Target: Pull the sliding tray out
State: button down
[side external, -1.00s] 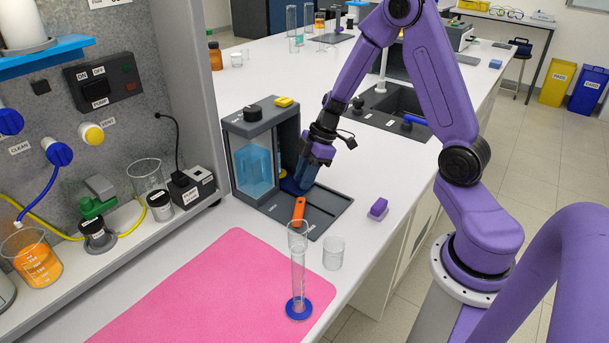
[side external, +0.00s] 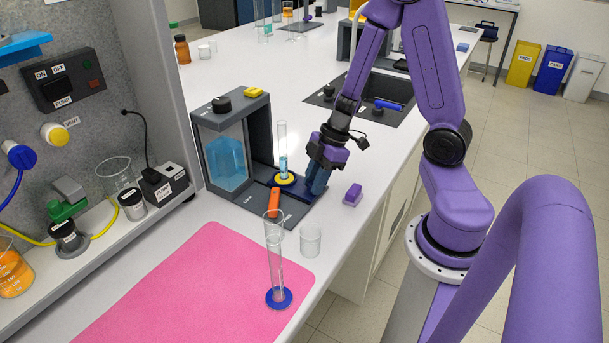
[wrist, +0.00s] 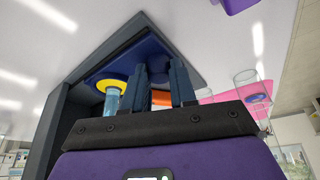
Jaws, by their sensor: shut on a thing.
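The sliding tray (side external: 296,188) is a dark blue plate on the grey base of the membrane rig. It stands out from the housing's open side. A slim cylinder with blue liquid (side external: 282,161) stands upright on it in a yellow ring. My gripper (side external: 314,189) is at the tray's outer end, pointing down, with its jaws shut on the tray. The exact contact is hidden behind the fingers. In the wrist view the fingers (wrist: 160,75) overlap the blue tray (wrist: 135,62), with the cylinder (wrist: 112,103) just left of them.
The rig housing (side external: 233,110) stands left of the tray. An orange handle (side external: 274,203) lies on the base in front. A purple block (side external: 353,195) sits right of my gripper. An empty tall cylinder (side external: 276,265) and small beaker (side external: 311,240) stand nearer, by the pink mat (side external: 190,290).

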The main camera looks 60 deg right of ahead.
jog(key=shift+s, duration=0.25)
jog(key=c, duration=0.9)
grip_release()
jog(key=shift+s, duration=0.1)
jog(key=shift+r, duration=0.1)
jog(key=shift+v, duration=0.75)
jog(key=v, duration=1.5)
jog(key=shift+r, duration=0.35)
